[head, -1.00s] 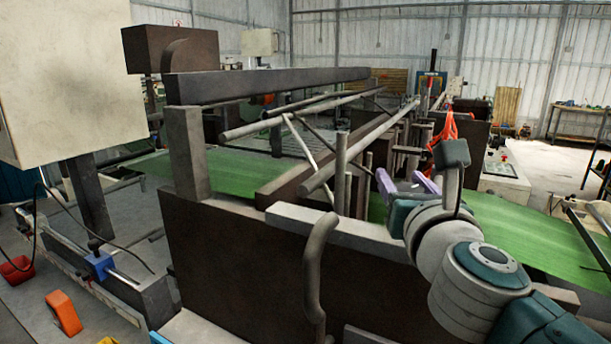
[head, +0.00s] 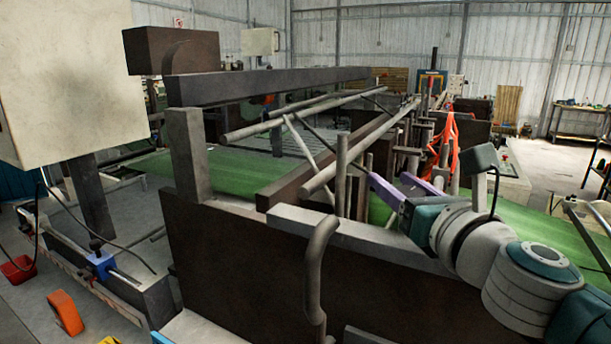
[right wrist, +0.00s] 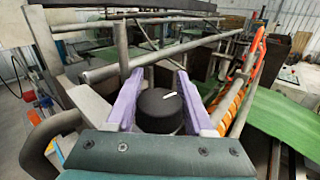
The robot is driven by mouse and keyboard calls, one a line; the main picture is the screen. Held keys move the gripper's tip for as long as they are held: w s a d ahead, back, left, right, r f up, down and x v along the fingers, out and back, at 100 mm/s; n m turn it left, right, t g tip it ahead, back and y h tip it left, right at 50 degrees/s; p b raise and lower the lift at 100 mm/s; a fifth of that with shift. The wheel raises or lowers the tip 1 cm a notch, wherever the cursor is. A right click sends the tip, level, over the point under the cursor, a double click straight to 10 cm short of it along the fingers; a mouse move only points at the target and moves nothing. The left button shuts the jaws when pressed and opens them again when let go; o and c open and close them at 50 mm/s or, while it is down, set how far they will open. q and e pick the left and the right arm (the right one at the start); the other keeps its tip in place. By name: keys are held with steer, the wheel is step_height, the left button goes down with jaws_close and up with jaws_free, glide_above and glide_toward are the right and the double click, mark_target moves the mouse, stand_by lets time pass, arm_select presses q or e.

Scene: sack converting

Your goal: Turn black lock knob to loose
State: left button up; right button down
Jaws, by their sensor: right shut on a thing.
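The black lock knob (right wrist: 160,111) is a round black cap with a short white mark on top, seen in the right wrist view. The mark points to the right and slightly up in that picture. My right gripper (right wrist: 160,80) has its two purple fingers on either side of the knob and is shut on it. In the head view my right gripper (head: 404,190) is beyond the pale rail of the machine frame, and I cannot make out the knob there. My left gripper is not in view.
A bent grey handle (head: 316,265) stands in front of the dark machine panel (head: 235,265). Long grey bars (head: 350,158) run close to the left of my right gripper. An orange part (head: 447,140) stands behind it. Green sheet (head: 540,240) lies to the right.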

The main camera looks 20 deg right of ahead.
steer(key=n+y, duration=0.2)
steer(key=y, duration=0.1)
steer(key=shift+a+b, duration=0.2)
steer(key=shift+b, duration=0.1)
steer(key=a+n+g+y+b, duration=0.1)
steer(key=n+g+y+b, duration=0.2)
steer(key=n+y+b, duration=0.1)
steer(key=s+a+n+g+y+b, duration=0.1)
steer(key=n+g+y+b, duration=0.3)
steer(key=y+b, duration=0.2)
steer(key=a+n+g+y+b, duration=0.1)
steer(key=n+g+y+b, duration=0.2)
steer(key=y+b, duration=0.3)
steer(key=shift+s+f+n+b, duration=0.15)
steer(key=shift+s+n+b, duration=0.25)
steer(key=shift+n+b, duration=0.7)
steer(key=g+b, duration=0.1)
steer(key=n+g+y+b, duration=0.1)
steer(key=b, duration=0.1)
steer(key=shift+s+a+g, duration=0.1)
steer(key=shift+s+g, duration=0.1)
steer(key=shift+g, duration=0.1)
steer(key=shift+b, duration=0.4)
steer(key=shift+r+g, duration=0.2)
steer(key=shift+g, duration=0.1)
steer(key=c, duration=0.7)
jaws_free()
steer(key=o, duration=0.4)
